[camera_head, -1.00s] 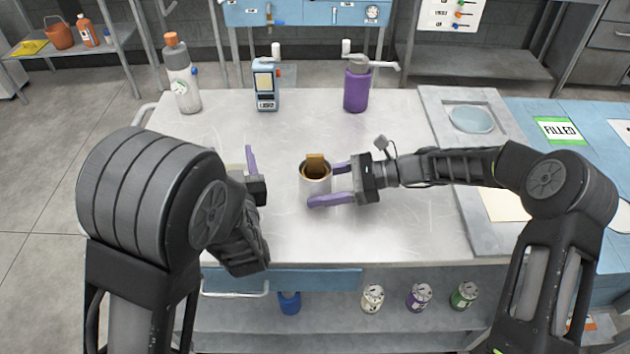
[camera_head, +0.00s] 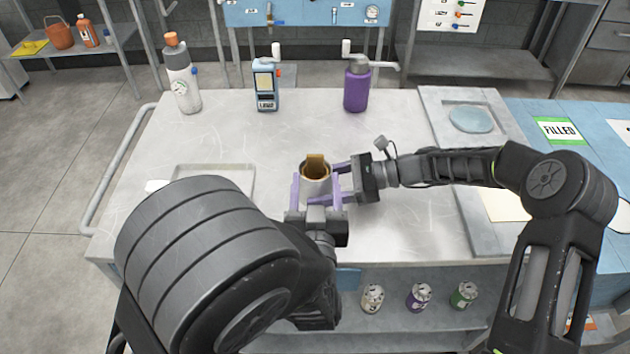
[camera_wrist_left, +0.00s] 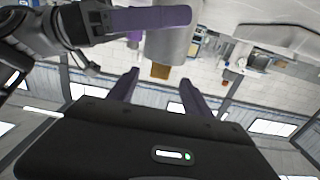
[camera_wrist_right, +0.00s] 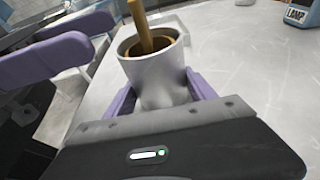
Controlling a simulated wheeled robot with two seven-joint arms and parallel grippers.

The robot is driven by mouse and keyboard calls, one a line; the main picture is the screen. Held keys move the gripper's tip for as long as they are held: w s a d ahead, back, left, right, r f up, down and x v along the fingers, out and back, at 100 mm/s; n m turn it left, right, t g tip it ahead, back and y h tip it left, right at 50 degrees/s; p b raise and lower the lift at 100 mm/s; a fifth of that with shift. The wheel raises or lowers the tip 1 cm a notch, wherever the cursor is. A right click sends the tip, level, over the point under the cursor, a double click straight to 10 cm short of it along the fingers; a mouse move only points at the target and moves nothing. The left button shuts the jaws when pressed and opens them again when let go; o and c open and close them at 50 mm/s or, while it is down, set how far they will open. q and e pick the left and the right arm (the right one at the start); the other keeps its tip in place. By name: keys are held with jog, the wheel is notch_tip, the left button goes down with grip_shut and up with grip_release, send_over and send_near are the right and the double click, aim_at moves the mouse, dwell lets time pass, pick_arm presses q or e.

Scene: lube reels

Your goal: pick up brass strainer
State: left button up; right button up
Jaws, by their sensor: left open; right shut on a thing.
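The brass strainer (camera_head: 316,162) sits in a pale metal cup (camera_head: 316,186), its flat brass tab standing above the rim; its lower part is hidden inside. In the right wrist view the tab (camera_wrist_right: 145,28) rises from the cup (camera_wrist_right: 158,85). My right gripper (camera_head: 338,182) is shut on the cup from the right. My left gripper (camera_head: 316,192) is open on the near side of the cup, fingers pointing away from me. In the left wrist view the brass tab (camera_wrist_left: 161,71) shows ahead of and between the open fingers (camera_wrist_left: 160,88), with a visible gap.
A white-grey bottle (camera_head: 183,80), a blue device (camera_head: 265,88) and a purple bottle (camera_head: 357,88) stand at the back of the metal table (camera_head: 400,225). A shallow tray (camera_head: 240,168) lies left of the cup. Several cans sit on the shelf below.

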aim_at(315, 163)
pick_arm(q)
jog(key=shift+w, duration=2.25)
jog(key=shift+w, duration=0.1)
jog(key=w, duration=0.5)
jog(key=shift+a+r, duration=0.1)
jog(key=shift+c, duration=0.5)
grip_shut()
